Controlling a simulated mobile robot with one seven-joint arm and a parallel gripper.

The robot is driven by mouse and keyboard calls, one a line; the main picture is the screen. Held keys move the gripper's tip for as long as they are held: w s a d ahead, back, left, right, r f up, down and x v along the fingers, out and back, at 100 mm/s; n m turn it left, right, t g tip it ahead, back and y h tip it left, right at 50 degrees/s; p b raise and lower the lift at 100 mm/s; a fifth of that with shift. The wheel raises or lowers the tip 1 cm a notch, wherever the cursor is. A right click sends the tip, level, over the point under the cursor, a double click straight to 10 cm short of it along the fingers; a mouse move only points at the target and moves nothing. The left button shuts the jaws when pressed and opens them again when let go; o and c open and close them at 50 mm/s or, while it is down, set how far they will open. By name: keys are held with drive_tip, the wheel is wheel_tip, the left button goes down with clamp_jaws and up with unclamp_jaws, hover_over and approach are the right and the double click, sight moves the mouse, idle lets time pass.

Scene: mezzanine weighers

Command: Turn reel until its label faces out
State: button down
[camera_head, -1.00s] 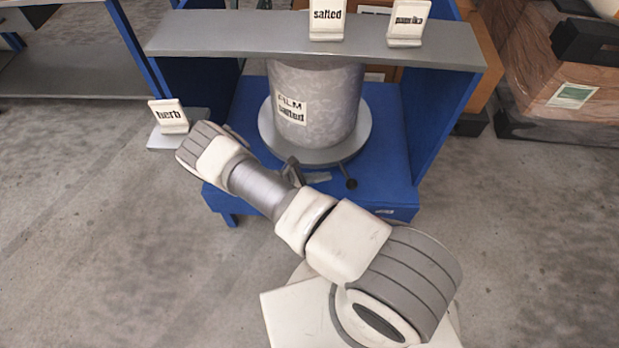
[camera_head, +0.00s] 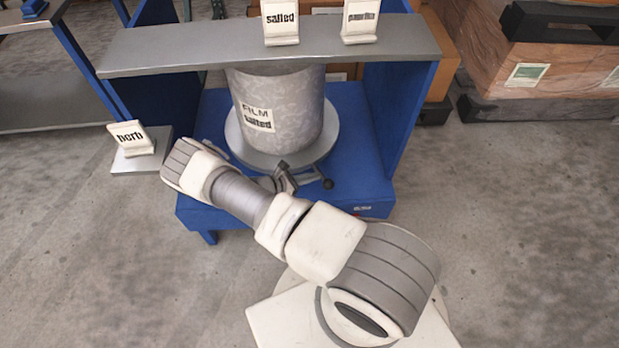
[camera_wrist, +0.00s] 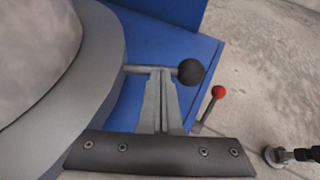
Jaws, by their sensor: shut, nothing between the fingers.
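The grey mottled reel (camera_head: 295,105) stands upright on a round grey turntable (camera_head: 330,143) under the shelf. Its white label (camera_head: 256,117), reading "FILM salted", shows left of the reel's middle in the head view. A rod with a black knob (camera_head: 328,184) sticks out from the turntable's front; the knob also shows in the wrist view (camera_wrist: 190,72). My gripper (camera_head: 285,166) is at the turntable's front edge, left of the knob. In the wrist view my gripper (camera_wrist: 160,72) is shut, its fingertips at the rod beside the knob. Whether they touch it is unclear.
A grey shelf (camera_head: 200,45) spans above the reel, carrying "salted" (camera_head: 281,20) and "paprika" (camera_head: 360,20) signs. A "herb" sign (camera_head: 131,138) stands at left. A red-tipped lever (camera_wrist: 218,92) is right of my fingers. Blue side panels flank the reel.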

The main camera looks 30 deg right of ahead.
drive_tip(key=d+b, duration=0.1)
drive_tip(key=d, duration=0.2)
drive_tip(key=w+d+b, duration=0.1)
drive_tip(key=d, duration=0.3)
drive_tip(key=w+d+b, duration=0.1)
drive_tip(key=d, duration=0.3)
drive_tip(key=shift+w+d, duration=0.1)
drive_tip(key=shift+d, duration=0.1)
drive_tip(key=shift+w+d+r, duration=0.1)
drive_tip(key=shift+w+d, duration=0.2)
drive_tip(key=shift+d, duration=0.15)
